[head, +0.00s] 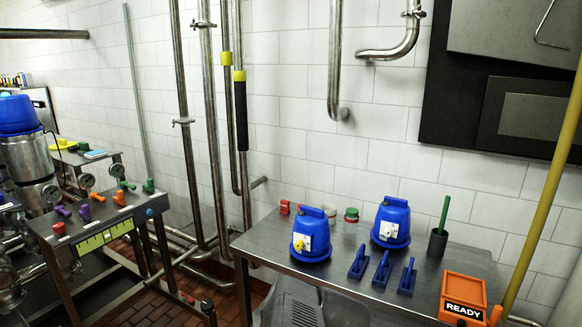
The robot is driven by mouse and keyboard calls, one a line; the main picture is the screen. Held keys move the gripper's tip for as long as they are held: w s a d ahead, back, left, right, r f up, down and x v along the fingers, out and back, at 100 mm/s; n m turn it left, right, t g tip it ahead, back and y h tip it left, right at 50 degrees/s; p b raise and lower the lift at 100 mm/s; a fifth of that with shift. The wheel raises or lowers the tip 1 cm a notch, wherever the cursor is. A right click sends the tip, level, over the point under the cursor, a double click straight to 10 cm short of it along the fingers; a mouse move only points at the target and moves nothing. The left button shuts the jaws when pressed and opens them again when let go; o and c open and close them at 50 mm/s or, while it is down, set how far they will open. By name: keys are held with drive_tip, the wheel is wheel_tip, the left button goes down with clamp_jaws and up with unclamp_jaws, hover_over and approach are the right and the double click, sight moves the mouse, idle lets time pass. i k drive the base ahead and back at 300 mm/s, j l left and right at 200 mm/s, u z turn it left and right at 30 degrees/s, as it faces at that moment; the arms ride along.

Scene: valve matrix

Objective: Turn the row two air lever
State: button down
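A valve stand (95,222) with a slanted steel top is at the left of the head view. Small coloured levers sit on it in uneven rows: purple levers (85,213), orange levers (119,197), a green lever (148,186) and a red knob (59,228). Black-and-white gauges (88,181) stand behind them. A yellow-green label strip (103,236) is on the front face; its text is too small to read. I cannot tell which lever is the row two air lever. My gripper is not in view.
A steel table (335,265) at right holds two blue-capped units (311,236), blue clamps (381,270) and an orange READY box (463,298). Vertical pipes (187,130) run along the tiled wall. A yellow pole (545,195) crosses the right side. Brick floor (150,290) shows below the stand.

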sight(125, 184)
drive_tip(key=u, duration=1.15)
